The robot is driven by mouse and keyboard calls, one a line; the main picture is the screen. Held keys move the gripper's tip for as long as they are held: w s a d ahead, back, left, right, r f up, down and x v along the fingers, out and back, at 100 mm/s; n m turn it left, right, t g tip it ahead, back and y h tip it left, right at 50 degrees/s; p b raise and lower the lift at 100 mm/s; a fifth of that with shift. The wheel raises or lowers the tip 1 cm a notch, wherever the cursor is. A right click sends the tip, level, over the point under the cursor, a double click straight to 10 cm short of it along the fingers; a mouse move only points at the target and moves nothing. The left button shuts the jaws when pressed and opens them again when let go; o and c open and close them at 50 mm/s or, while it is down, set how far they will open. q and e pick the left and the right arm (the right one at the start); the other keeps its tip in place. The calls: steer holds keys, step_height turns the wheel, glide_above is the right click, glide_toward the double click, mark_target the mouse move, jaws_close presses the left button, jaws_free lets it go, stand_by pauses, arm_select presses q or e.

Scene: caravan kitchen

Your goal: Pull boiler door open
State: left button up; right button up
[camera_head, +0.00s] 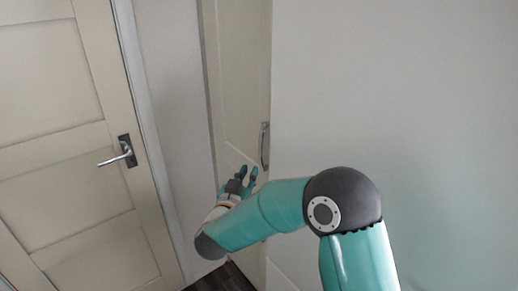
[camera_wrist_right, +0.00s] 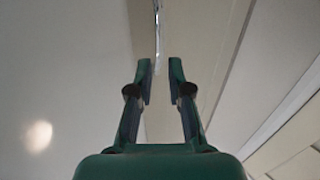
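The boiler door (camera_head: 240,90) is a tall, narrow cream panel in the middle of the head view. It looks shut. Its upright metal handle (camera_head: 264,146) is near the door's right edge. My right gripper (camera_head: 247,174) is just below and left of the handle, with its fingers apart and nothing between them. In the right wrist view, my right gripper (camera_wrist_right: 159,68) is open, and the thin handle (camera_wrist_right: 157,28) stands ahead of the gap, beyond the fingertips. My left gripper is not in view.
A panelled cream door (camera_head: 60,150) with a lever handle (camera_head: 117,159) stands at the left. A plain pale wall (camera_head: 400,90) fills the right side. A patch of dark floor (camera_head: 222,279) shows at the bottom.

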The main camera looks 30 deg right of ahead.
steer(key=p+x, duration=0.3)
steer(key=x, duration=0.9)
steer(key=shift+w+d, duration=0.15)
steer(key=shift+w, duration=0.1)
jaws_close()
